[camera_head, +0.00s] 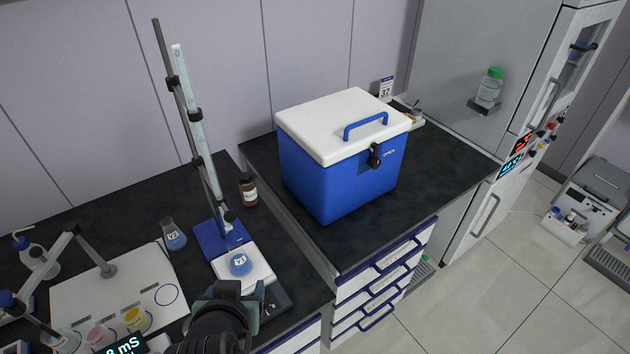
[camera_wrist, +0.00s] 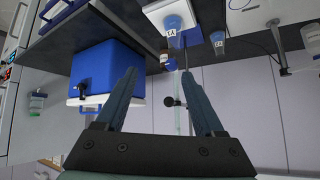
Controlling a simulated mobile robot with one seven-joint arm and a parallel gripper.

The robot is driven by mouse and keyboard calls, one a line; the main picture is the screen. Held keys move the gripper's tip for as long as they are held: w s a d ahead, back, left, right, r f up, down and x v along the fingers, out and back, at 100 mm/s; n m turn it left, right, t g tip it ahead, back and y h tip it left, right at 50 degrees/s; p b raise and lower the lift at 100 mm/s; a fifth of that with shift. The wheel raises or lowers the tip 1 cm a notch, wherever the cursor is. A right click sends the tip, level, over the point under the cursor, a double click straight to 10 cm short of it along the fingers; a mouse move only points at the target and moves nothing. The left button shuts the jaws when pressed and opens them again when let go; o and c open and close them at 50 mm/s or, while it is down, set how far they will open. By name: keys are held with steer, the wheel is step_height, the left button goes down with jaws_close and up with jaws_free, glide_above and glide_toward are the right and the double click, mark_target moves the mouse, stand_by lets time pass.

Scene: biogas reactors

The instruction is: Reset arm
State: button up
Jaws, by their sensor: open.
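My gripper shows at the bottom of the head view (camera_head: 226,292), in front of the stirrer plate on the left bench. In the wrist view its two fingers (camera_wrist: 165,98) stand wide apart with nothing between them touching either finger. The wrist picture is upside down relative to the head view. My arm hides part of the bench's front edge in the head view.
A blue cooler box (camera_head: 340,170) with a white lid stands on the right bench. A burette stand (camera_head: 190,120), flask (camera_head: 240,263) on a white plate, another flask (camera_head: 173,236) and brown bottle (camera_head: 248,190) crowd the left bench.

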steer(key=w+d+r+t, duration=0.2)
steer(key=r+t, duration=0.1)
steer(key=r, duration=0.7)
steer(key=w+d+r+t+b, duration=0.15)
steer(key=r+t, duration=0.25)
steer(key=r, duration=0.6)
steer(key=w+d+r+t, duration=0.2)
steer(key=d+r+t, duration=0.1)
steer(key=r, duration=0.7)
steer(key=s+d+r+t, duration=0.2)
steer(key=s+r, duration=0.1)
steer(key=r, duration=0.3)
steer(key=s+d+r+t, duration=0.2)
steer(key=s+r+t, duration=0.1)
steer(key=r, duration=0.4)
steer(key=s+d+r+t+h, duration=0.1)
steer(key=s+d+r+t, duration=0.1)
steer(key=s+r, duration=0.3)
step_height(320, 180, up, 2)
steer(key=shift+r+t, duration=0.2)
steer(key=shift+t, duration=0.4)
steer(key=shift+w+a, duration=0.1)
